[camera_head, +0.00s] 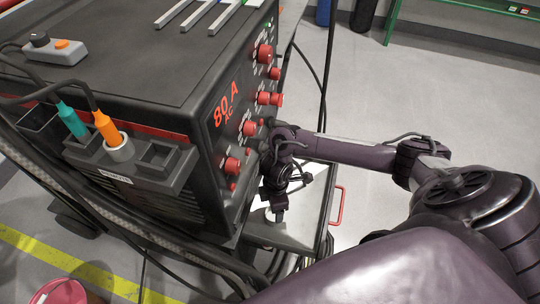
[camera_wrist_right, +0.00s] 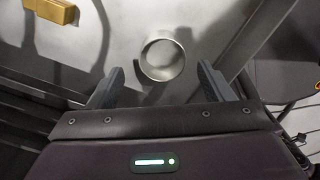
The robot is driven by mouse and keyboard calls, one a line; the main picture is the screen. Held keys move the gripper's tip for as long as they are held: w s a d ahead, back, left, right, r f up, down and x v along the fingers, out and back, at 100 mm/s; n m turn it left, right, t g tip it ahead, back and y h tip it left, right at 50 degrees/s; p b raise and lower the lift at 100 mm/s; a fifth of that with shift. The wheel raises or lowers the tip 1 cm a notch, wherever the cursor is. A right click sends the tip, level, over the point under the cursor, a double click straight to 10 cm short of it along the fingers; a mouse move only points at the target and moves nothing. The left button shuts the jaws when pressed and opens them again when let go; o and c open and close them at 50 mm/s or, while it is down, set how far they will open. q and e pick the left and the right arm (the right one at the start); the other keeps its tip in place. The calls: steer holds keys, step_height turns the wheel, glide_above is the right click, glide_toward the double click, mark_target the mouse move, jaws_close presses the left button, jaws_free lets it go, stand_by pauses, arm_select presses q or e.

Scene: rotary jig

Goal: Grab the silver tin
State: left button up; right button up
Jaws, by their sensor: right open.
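The silver tin (camera_wrist_right: 162,59) is a round, open-topped metal cup on a grey surface, seen from above in the right wrist view. My right gripper (camera_wrist_right: 160,78) is open, its two fingers spread wider than the tin. The tin lies just beyond the fingertips, roughly centred between them, and nothing is gripped. In the head view my right gripper (camera_head: 279,212) points down over the shelf beside the welder, and only a pale edge of the tin shows beside it. My left gripper is not in view.
The black welder (camera_head: 120,70) with red knobs stands close left of my right arm. The shelf (camera_head: 312,225) has a red handle (camera_head: 337,205) at its right. A brass block (camera_wrist_right: 52,10) lies left of the tin. Cables hang below the welder.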

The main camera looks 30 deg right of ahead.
mark_target(274, 215)
step_height(274, 215, down, 5)
steer(key=shift+s+a+f+b, duration=0.1)
steer(key=shift+s+b, duration=0.05)
steer(key=shift+b, duration=0.55)
steer(key=shift+f, duration=0.5)
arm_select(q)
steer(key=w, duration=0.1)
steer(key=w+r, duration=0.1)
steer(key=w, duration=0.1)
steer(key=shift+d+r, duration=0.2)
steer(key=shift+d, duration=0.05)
arm_select(e)
steer(key=c, duration=1)
steer(key=shift+r, duration=0.15)
steer(key=shift+c, duration=0.2)
